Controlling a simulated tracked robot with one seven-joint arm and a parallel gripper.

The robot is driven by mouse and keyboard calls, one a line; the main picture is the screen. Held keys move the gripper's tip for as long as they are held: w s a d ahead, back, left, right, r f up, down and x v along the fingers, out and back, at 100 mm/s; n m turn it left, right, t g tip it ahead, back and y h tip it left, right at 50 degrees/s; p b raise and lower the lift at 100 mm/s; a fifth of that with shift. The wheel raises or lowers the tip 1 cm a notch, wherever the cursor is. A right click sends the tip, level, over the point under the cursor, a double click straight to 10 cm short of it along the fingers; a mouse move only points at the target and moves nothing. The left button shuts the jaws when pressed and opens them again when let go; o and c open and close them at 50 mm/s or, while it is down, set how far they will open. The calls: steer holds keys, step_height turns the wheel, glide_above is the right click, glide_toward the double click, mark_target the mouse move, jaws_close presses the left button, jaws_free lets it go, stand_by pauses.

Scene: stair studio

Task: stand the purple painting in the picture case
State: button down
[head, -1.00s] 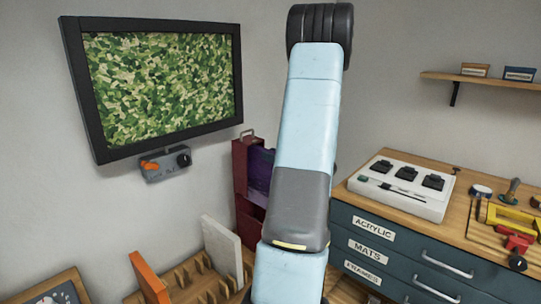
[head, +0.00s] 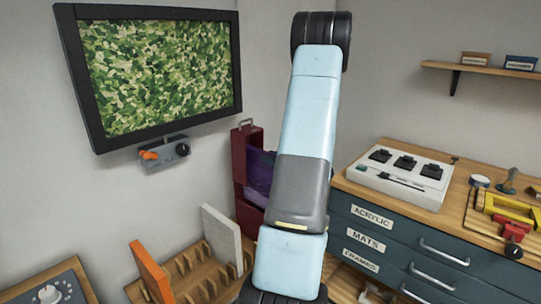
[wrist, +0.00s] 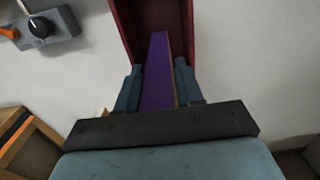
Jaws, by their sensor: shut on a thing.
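The purple painting (wrist: 156,85) is a thin panel held on edge between the two fingers of my gripper (wrist: 158,90) in the wrist view. The picture case (wrist: 124,14) is dark red, and its walls flank the far end of the painting. In the head view the case (head: 239,160) stands by the wall, left of my arm, with a handle on top. Part of the purple painting (head: 260,170) shows at its opening. My arm hides my gripper and the right side of the case there. I cannot tell whether the painting touches the case floor.
A slotted wooden rack (head: 188,272) holds an orange panel (head: 150,270) and a white panel (head: 222,237) in front of the case. A drawer cabinet (head: 400,250) stands right of my arm. A control box (head: 165,153) hangs on the wall under the green picture (head: 160,75).

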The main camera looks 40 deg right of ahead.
steer(key=shift+f, duration=8.8)
steer(key=c, duration=0.6)
jaws_free()
steer(key=shift+c, duration=0.2)
steer(key=shift+s, duration=0.15)
steer(key=s+d, duration=0.1)
steer(key=s, duration=1.2)
steer(key=shift+s, duration=0.25)
steer(key=shift+w, duration=0.1)
